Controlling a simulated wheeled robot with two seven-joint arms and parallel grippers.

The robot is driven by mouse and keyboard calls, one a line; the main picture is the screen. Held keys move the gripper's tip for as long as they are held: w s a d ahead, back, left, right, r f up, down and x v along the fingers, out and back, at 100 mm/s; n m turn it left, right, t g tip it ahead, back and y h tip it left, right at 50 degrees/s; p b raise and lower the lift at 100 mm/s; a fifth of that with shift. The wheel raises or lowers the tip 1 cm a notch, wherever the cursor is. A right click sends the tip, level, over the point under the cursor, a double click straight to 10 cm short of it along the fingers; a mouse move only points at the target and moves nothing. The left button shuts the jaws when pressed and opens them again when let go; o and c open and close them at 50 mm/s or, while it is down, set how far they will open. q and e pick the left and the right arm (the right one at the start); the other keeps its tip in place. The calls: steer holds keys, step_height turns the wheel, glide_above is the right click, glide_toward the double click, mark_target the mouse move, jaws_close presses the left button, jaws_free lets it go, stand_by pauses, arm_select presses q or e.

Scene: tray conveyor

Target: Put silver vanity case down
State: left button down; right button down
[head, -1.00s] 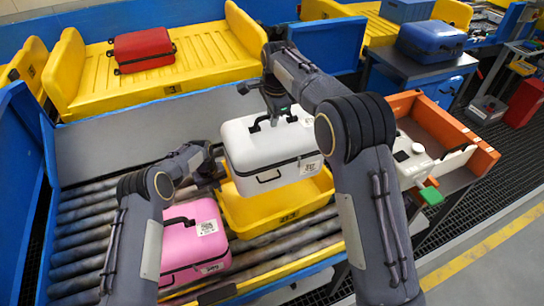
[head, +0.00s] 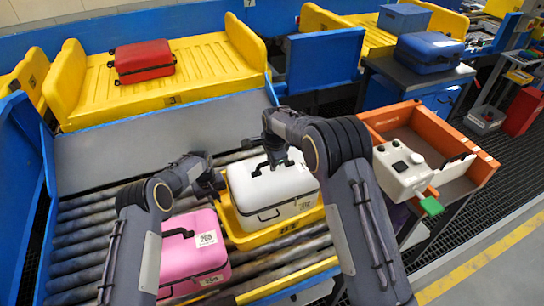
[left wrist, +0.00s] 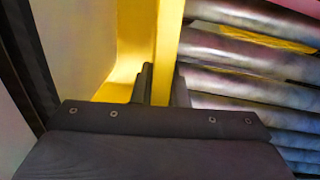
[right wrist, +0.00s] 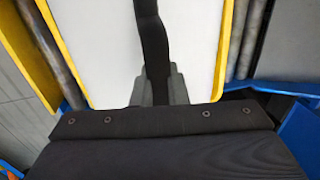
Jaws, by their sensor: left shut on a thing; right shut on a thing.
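The silver vanity case (head: 285,187), white-silver with black trim and handle, is upright within the yellow tray (head: 262,240). The tray's wall hides the case's bottom, so I cannot tell whether it touches the floor. My right gripper (head: 273,160) is above the case. In the right wrist view, that gripper (right wrist: 160,88) is shut on the black handle (right wrist: 152,45), over the pale lid (right wrist: 105,50). My left gripper (head: 219,187) is at the tray's left side. In the left wrist view, it (left wrist: 160,85) is shut on the tray's yellow rim (left wrist: 168,45).
A pink case (head: 190,262) stands left of the tray on the rollers (head: 85,235). A red case (head: 143,62) lies on a yellow tilt tray behind. An orange bin (head: 400,115) with a white device (head: 402,172) is at right. A blue case (head: 432,52) sits on a cabinet.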

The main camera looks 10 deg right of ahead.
steer(key=shift+w+f, duration=0.1)
steer(key=shift+f, duration=0.95)
steer(key=c, duration=1.8)
jaws_free()
steer(key=shift+f, duration=0.2)
steer(key=o, duration=0.4)
steer(key=shift+c, duration=0.2)
steer(key=shift+r, duration=0.1)
step_height(320, 180, up, 12)
steer(key=s, duration=0.2)
steer(key=shift+s+d, duration=0.25)
steer(key=shift+d, duration=0.05)
